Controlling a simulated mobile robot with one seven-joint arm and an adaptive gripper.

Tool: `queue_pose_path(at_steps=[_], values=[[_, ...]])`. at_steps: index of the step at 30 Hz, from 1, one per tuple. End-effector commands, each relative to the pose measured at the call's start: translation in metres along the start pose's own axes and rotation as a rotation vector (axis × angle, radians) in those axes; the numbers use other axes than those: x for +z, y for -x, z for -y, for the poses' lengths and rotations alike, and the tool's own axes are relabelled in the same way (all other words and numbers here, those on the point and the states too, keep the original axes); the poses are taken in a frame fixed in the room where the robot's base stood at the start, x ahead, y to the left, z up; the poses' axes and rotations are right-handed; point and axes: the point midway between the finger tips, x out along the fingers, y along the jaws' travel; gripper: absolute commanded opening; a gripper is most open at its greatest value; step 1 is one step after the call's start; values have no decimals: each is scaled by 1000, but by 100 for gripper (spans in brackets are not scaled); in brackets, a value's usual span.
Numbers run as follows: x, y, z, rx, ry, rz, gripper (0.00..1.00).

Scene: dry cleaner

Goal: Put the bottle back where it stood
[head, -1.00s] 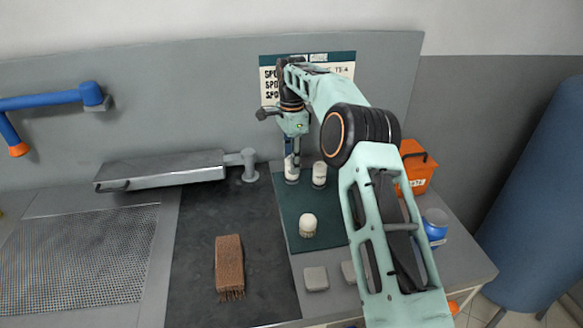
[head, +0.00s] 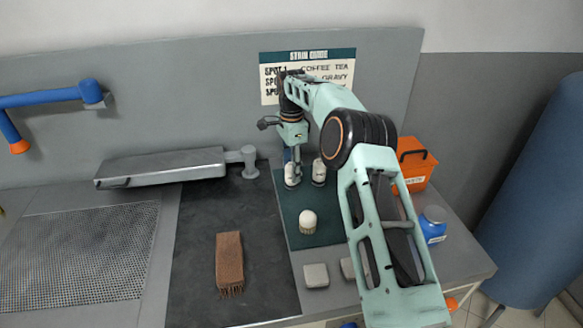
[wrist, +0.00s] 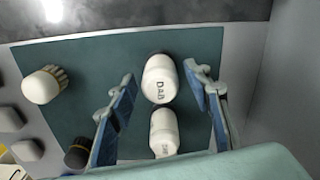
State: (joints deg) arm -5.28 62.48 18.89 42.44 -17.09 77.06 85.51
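Two white bottles stand upright on the dark green mat (head: 330,232) near its back edge. The left bottle (head: 291,176) reads "DAB" in the wrist view (wrist: 160,82). The right bottle (head: 319,173) is close beside it, and it also shows below it in the wrist view (wrist: 164,133). My gripper (head: 296,173) is low at the left bottle, pointing down. In the wrist view my gripper (wrist: 157,80) has its blue fingers apart, one on each side of the left bottle, with gaps showing. Which bottle the task means is not marked.
A white-topped brush (head: 308,222) stands nearer on the mat. A brown brush (head: 229,262) lies on the dark board to the left. Grey blocks (head: 316,275), an orange box (head: 414,165) and a blue jar (head: 433,225) lie right or in front. A dark-capped item (wrist: 78,153) is beside a finger.

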Motion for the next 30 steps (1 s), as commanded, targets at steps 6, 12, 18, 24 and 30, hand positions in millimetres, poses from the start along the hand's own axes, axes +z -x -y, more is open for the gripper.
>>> queue_pose_path(at_steps=[6, 12, 18, 24, 30], values=[[0, 0, 0, 0, 0, 0, 47], [0, 14, 1, -3, -1, -1, 47], [0, 55, 2, -4, 0, -1, 47], [0, 97, 1, -3, 0, -1, 47], [0, 119, 1, -2, 0, -1, 47]])
